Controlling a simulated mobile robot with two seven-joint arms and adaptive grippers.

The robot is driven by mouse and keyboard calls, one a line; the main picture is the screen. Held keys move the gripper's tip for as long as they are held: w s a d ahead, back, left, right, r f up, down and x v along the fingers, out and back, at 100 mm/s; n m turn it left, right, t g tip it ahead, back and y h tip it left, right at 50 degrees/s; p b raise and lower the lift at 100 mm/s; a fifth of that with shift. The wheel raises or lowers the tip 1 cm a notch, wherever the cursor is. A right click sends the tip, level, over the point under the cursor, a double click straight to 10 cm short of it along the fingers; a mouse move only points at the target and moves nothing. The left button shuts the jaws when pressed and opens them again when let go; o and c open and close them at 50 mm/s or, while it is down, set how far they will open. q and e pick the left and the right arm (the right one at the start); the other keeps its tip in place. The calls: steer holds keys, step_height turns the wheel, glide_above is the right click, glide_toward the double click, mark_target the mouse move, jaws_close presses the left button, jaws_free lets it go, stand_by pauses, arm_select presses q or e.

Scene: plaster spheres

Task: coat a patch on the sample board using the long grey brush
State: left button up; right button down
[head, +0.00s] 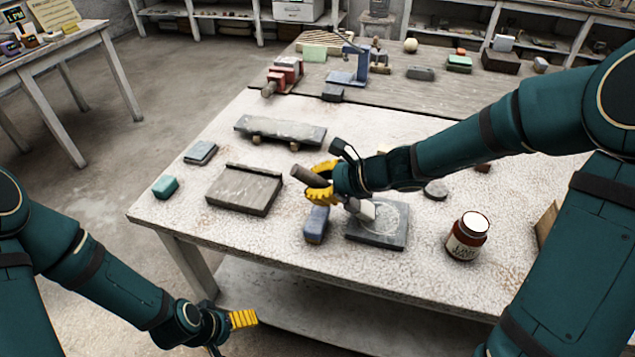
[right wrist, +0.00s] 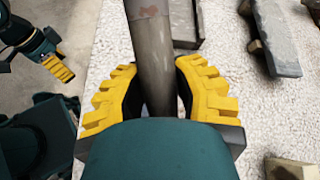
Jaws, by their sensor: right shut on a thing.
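My right gripper (head: 322,183) is shut on the long grey brush (head: 307,176) above the middle of the table. The brush is tilted, its handle end up and to the left. Its pale head (head: 362,209) is over the left part of a dark grey board (head: 376,236) that bears a lighter round patch. I cannot tell whether the head touches the board. The handle also shows between the yellow fingers in the right wrist view (right wrist: 152,60). My left gripper (head: 243,319) hangs low, off the table's front; its opening is not clear.
A brown jar (head: 466,238) with a white top stands right of the board. A blue block (head: 316,225) lies close to the board's left. A wooden slab (head: 243,192), a long grey slab (head: 280,131) and a green block (head: 165,187) are farther left. The table's front left is clear.

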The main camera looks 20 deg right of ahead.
steer(key=shift+w+d+p, duration=0.15)
steer(key=shift+w+d, duration=0.2)
steer(key=shift+w, duration=0.2)
steer(key=shift+w+d+p, duration=0.15)
steer(key=shift+w+d, duration=0.2)
steer(key=shift+w, duration=0.2)
steer(key=shift+s+a+b, duration=0.15)
steer(key=shift+s+a, duration=0.2)
steer(key=shift+s, duration=0.25)
steer(key=shift+s+a+b, duration=0.15)
steer(key=shift+s+a, duration=0.2)
steer(key=shift+s, duration=0.2)
steer(key=shift+w, duration=0.1)
steer(key=w, duration=0.1)
steer(key=w+d+p, duration=0.2)
steer(key=shift+w+d, duration=0.25)
steer(key=shift+w, duration=0.15)
